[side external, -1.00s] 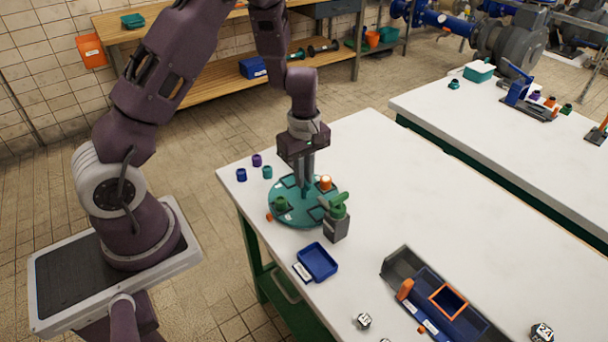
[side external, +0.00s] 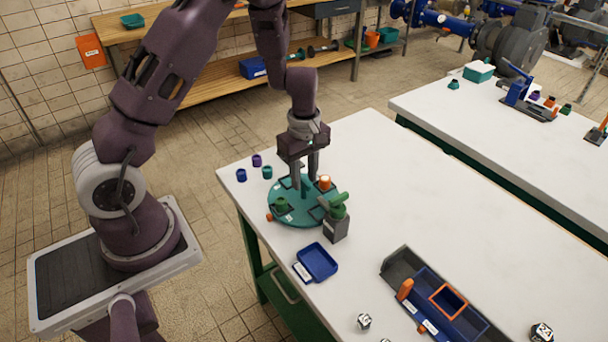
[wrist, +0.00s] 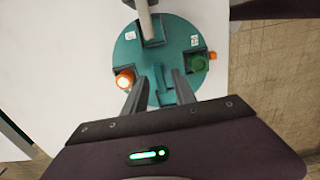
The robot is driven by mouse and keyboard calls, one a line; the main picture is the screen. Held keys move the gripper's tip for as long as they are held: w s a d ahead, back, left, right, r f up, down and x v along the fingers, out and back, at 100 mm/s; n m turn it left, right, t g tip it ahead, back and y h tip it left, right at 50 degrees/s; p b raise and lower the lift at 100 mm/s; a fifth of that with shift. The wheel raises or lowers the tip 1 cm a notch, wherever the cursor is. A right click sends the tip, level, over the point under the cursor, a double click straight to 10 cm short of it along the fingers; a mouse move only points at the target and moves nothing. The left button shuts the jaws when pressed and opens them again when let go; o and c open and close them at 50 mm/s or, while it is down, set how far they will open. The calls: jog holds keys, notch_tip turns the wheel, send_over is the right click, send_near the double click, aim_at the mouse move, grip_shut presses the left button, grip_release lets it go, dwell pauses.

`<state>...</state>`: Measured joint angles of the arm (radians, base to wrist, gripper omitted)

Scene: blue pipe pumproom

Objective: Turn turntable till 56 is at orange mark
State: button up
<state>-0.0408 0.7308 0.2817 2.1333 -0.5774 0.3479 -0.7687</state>
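The teal turntable (side external: 290,218) lies on the white bench, and it also fills the middle of the wrist view (wrist: 127,55). It carries an orange-topped piece (wrist: 125,78), a green piece (wrist: 198,62) and small white number labels (wrist: 194,40) that I cannot read. The orange mark (side external: 269,217) is at the rim beside the green piece; it also shows in the wrist view (wrist: 213,57). My gripper (side external: 305,184) is open over the turntable, its fingers apart on either side of the upright teal centre handle (wrist: 160,86). I cannot tell whether either finger touches it.
A blue tray (side external: 318,262) lies in front. Small blue (side external: 241,175), purple (side external: 257,160) and teal (side external: 267,172) pieces stand behind left.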

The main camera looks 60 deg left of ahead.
aim_at(304, 180)
notch_tip(304, 180, up, 7)
jog(key=shift+r, duration=0.1)
dwell(0.4)
jog(key=s+d+r+m+t+h, duration=0.1)
jog(key=s+d+r+m, duration=0.35)
jog(key=r, duration=0.35)
jog(key=s+d+r+m+t+h, duration=0.1)
jog(key=s+d+r+m+t, duration=0.1)
jog(key=s+d+r+m, duration=0.45)
jog(key=s+r+m+t+y, duration=0.1)
jog(key=s+r+m, duration=0.1)
jog(key=s, duration=0.3)
jog(key=s+a+r+m+t+y, duration=0.1)
jog(key=s+r+m, duration=0.1)
jog(key=s+m, duration=0.3)
jog(key=shift+s+a+r+t, duration=0.2)
jog(key=shift+s+r+t, duration=0.05)
jog(key=shift+r+t, duration=0.05)
